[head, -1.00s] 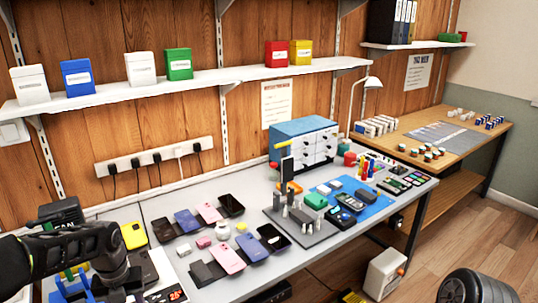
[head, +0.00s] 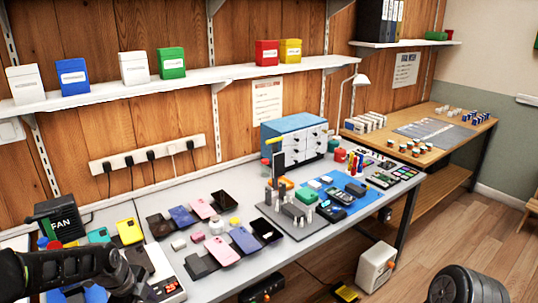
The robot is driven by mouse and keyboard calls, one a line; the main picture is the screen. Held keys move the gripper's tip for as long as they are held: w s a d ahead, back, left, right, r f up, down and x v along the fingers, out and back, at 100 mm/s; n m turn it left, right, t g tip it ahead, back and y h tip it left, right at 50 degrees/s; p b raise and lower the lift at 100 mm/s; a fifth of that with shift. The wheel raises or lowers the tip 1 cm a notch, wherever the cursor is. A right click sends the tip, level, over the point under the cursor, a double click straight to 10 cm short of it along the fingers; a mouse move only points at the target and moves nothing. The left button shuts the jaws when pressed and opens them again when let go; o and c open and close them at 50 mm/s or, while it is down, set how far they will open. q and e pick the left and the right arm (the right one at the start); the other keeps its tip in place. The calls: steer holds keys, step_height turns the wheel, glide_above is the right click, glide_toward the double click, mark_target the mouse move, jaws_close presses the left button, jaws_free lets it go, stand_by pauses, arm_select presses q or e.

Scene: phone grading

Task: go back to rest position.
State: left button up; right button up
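My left arm (head: 65,272) comes in low from the left over the near left end of the grey workbench (head: 215,290). Its black links bend down and leave through the bottom edge, so my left gripper is out of the picture. A rounded black part at the lower right looks like a piece of my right arm, over the floor. My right gripper does not show. No held object is visible in the head view.
Several phones, such as a pink one (head: 222,250), lie mid-bench. A blue drawer cabinet (head: 290,138) stands at the back. A fan box (head: 62,219) and a yellow phone (head: 129,231) are near my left arm. A wooden table (head: 440,152) stands at right.

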arm_select(q)
steer(key=s+d+f+n+h, duration=0.1)
steer(key=s+d+f+n, duration=0.2)
steer(key=d+f+n, duration=0.25)
steer(key=s+d+f+n+t+h, duration=0.1)
steer(key=s+d+f+n, duration=0.1)
steer(key=d+f+n, duration=0.4)
steer(key=s+d+f+n+h, duration=0.1)
steer(key=s+d+f+n, duration=0.3)
steer(key=n, duration=0.3)
steer(key=s+d+f+n+g, duration=0.1)
steer(key=s+d+f, duration=0.2)
steer(key=s, duration=0.6)
steer(key=s+d+f+n+g, duration=0.2)
steer(key=s+d+f, duration=0.2)
steer(key=s+d, duration=0.3)
steer(key=shift+s+d, duration=0.2)
steer(key=shift+s, duration=0.75)
